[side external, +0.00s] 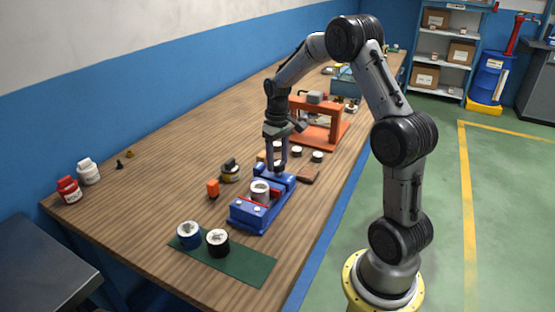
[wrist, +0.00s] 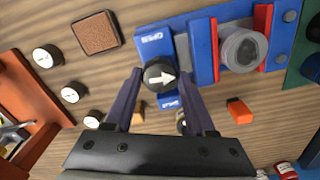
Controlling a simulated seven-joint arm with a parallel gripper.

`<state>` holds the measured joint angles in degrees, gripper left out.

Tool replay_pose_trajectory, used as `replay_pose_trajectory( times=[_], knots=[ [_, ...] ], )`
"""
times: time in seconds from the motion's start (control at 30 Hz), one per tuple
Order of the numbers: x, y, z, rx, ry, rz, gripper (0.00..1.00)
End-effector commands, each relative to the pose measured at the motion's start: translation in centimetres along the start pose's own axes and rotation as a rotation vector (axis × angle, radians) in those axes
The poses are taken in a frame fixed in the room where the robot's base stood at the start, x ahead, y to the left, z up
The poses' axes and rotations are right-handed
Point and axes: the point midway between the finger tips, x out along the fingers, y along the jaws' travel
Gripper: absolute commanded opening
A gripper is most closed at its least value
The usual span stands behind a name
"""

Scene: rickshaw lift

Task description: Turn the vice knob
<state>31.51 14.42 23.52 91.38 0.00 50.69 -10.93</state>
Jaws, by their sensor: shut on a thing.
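The blue vice (side external: 247,216) lies on the wooden bench and holds a grey cylinder (side external: 260,190) between red jaw pads; the cylinder also shows in the wrist view (wrist: 240,50). The vice knob (wrist: 158,74) is round and black with a white arrow pointing right in the wrist view. My gripper (wrist: 161,73) is shut on the knob, one dark finger at each side of it. In the side view my gripper (side external: 277,168) points straight down at the far end of the vice, and its fingers mostly hide the knob.
An orange block (side external: 213,188) and a dark-lidded jar (side external: 230,171) stand left of the vice. A green mat (side external: 240,262) with two round containers is in front. An orange frame (side external: 322,127) stands behind. Several small pots and a brown pad (wrist: 97,33) are near my gripper.

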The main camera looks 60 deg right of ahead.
Motion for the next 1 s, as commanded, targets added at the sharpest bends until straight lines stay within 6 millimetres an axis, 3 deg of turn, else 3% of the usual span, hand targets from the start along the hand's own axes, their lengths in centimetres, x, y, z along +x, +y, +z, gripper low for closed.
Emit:
replay_pose_trajectory(
  times=[1.0],
  knots=[
    [-0.25,0.05,0.02,0.967,0.002,0.000,0.00]
  ],
)
